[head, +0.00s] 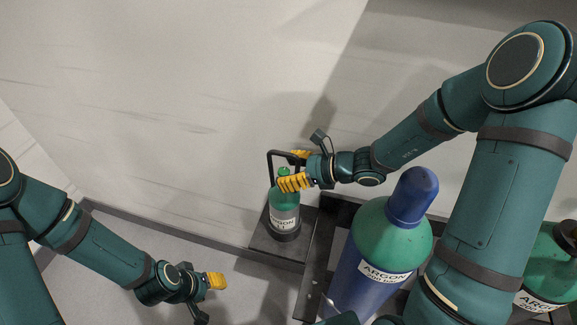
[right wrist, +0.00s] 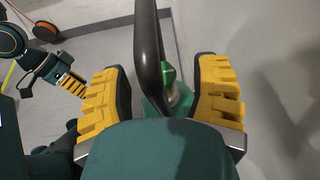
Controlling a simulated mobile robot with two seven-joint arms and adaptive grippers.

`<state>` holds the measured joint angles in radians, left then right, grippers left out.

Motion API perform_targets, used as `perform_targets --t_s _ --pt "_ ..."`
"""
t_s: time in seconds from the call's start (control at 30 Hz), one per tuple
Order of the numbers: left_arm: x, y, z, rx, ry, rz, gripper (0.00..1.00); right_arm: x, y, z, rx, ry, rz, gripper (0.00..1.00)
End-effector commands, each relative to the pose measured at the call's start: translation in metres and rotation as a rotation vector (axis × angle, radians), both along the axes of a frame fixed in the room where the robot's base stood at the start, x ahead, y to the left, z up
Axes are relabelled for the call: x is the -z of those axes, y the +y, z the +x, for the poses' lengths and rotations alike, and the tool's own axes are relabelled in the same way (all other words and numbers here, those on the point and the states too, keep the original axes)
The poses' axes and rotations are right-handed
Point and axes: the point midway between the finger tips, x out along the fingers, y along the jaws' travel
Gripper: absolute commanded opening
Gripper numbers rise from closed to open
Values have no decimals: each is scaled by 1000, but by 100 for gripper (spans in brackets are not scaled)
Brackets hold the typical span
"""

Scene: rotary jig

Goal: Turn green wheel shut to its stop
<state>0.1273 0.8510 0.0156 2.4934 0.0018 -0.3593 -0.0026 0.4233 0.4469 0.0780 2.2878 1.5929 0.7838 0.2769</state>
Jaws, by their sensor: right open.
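The green wheel (head: 284,171) sits on top of a small green-shouldered bottle (head: 285,217) labelled ARGON. A black guard frame (head: 269,163) rises around the wheel. My right gripper (head: 290,168) is open at the bottle's top, with one yellow finger on each side of the wheel. In the right wrist view, the black bar of the guard crosses between the fingers and partly hides the green wheel (right wrist: 169,75). I cannot tell whether a finger touches it. My left gripper (head: 212,281) hangs low at the left, away from the bottle; its opening is unclear.
A large blue and green argon cylinder (head: 362,267) stands right of the small bottle, under my right arm. Another green cylinder (head: 543,264) is at the right edge. The small bottle stands on a dark base (head: 262,242) near the pale wall. Floor at the lower left is clear.

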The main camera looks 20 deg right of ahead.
Motion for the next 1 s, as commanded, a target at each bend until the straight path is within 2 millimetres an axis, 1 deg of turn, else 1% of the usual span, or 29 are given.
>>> perform_targets --t_s 0.17,0.4,0.5,0.6,0.77,1.0 --pt "0 0 0 0 0 0 47 -17 0 1 -1 -5 -2 61" --pt "0 0 0 0 0 0 47 -62 0 0 -1 -8 -3 61" --pt "0 0 0 0 0 0 47 -78 0 0 -2 -7 -2 61" --pt "0 0 0 0 0 0 47 -90 0 0 -1 -4 -2 61" --pt "0 0 0 0 0 0 47 -99 0 0 -1 -2 -1 61" --pt "0 0 0 0 0 0 47 -100 0 0 -1 0 0 61"
